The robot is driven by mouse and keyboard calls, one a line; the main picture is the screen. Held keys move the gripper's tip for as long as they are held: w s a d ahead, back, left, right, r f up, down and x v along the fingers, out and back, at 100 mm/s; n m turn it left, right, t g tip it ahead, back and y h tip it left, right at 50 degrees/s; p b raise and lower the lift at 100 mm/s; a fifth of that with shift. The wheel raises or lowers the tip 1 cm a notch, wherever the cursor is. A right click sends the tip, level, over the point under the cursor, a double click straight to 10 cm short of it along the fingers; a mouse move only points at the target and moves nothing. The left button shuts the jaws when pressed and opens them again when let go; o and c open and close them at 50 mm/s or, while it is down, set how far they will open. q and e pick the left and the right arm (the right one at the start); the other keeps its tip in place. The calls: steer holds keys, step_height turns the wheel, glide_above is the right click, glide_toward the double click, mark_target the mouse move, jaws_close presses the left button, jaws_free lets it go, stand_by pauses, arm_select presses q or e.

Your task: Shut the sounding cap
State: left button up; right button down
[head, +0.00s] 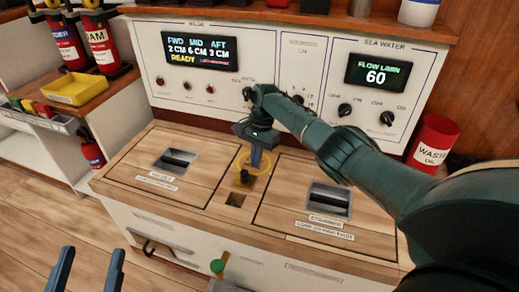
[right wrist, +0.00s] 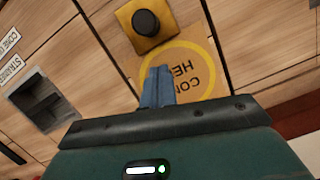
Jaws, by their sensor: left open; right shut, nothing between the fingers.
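A small yellow plate with a round black knob (head: 244,176) sits on the wooden counter between two hatches; I take it to be the sounding cap. It also shows in the right wrist view as a yellow square with the black knob (right wrist: 146,23). My right gripper (head: 256,166) is shut and empty, pointing down over a yellow ring marking (right wrist: 205,60) just behind the plate, apart from the knob. My left gripper (head: 88,268) is open and empty at the lower left, away from the counter.
Recessed hatch handles lie left (head: 174,160) and right (head: 330,198) of the cap. A control panel (head: 300,62) with knobs and displays stands behind. A red waste bin (head: 432,142) is at right. A green knob (head: 217,266) shows on the cabinet front.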

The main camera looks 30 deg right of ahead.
mark_target(245, 174)
arm_select(q)
steer(key=shift+f, duration=0.15)
arm_select(e)
steer(key=shift+s+a+r, duration=0.1)
steer(key=shift+s+a, duration=0.25)
steer(key=shift+a, duration=0.3)
steer(key=shift+s+a+r, duration=0.1)
steer(key=shift+s+a, duration=0.25)
steer(key=shift+a, duration=0.3)
